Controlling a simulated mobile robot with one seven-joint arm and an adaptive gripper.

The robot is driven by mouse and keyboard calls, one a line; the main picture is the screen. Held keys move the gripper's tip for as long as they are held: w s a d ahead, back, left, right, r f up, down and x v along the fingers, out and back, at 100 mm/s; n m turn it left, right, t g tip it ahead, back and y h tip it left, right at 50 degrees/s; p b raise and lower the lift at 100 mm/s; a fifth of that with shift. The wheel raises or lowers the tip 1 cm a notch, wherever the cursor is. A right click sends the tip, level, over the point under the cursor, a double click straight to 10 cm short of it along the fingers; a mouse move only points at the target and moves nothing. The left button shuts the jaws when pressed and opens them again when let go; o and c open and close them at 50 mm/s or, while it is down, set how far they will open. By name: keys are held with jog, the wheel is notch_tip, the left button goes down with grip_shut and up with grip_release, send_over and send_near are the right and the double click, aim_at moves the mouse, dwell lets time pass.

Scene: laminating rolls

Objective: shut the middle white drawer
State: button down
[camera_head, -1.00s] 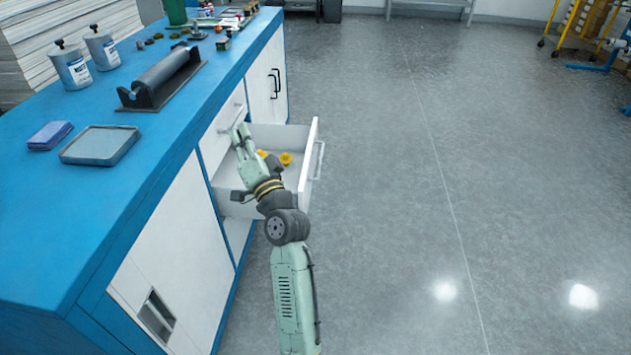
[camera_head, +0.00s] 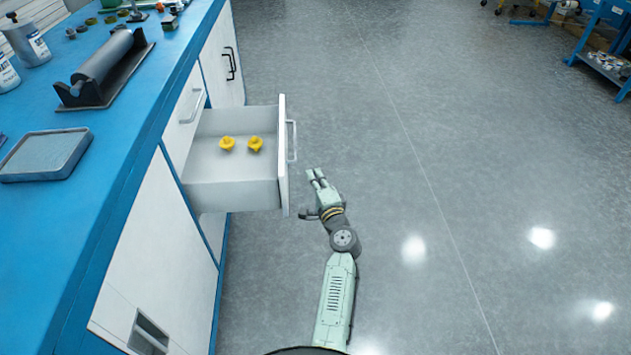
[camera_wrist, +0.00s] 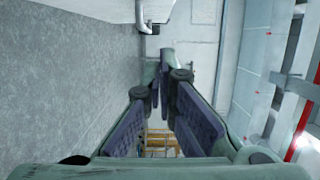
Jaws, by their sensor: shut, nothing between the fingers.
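The middle white drawer (camera_head: 235,195) stands pulled out from the blue-topped cabinet, with two yellow knobbed pieces (camera_head: 228,143) inside. Its front panel (camera_head: 283,160) carries a silver bar handle (camera_head: 292,141) on the outer side. My gripper (camera_head: 314,176) is shut and empty, just outside the drawer front, to the right of and slightly below the handle in the head view. It appears apart from the panel. In the wrist view the fingers (camera_wrist: 165,65) come together.
A closed drawer with a handle (camera_head: 190,106) sits above the open one. The blue countertop (camera_head: 100,165) carries a grey roller (camera_head: 103,65) and a shallow tray (camera_head: 45,155). Grey floor (camera_head: 450,150) to the right is clear.

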jog(key=w+a+p, duration=0.1)
jog(key=w+a, duration=0.4)
jog(key=shift+a+p, duration=0.15)
jog(key=shift+p, duration=0.25)
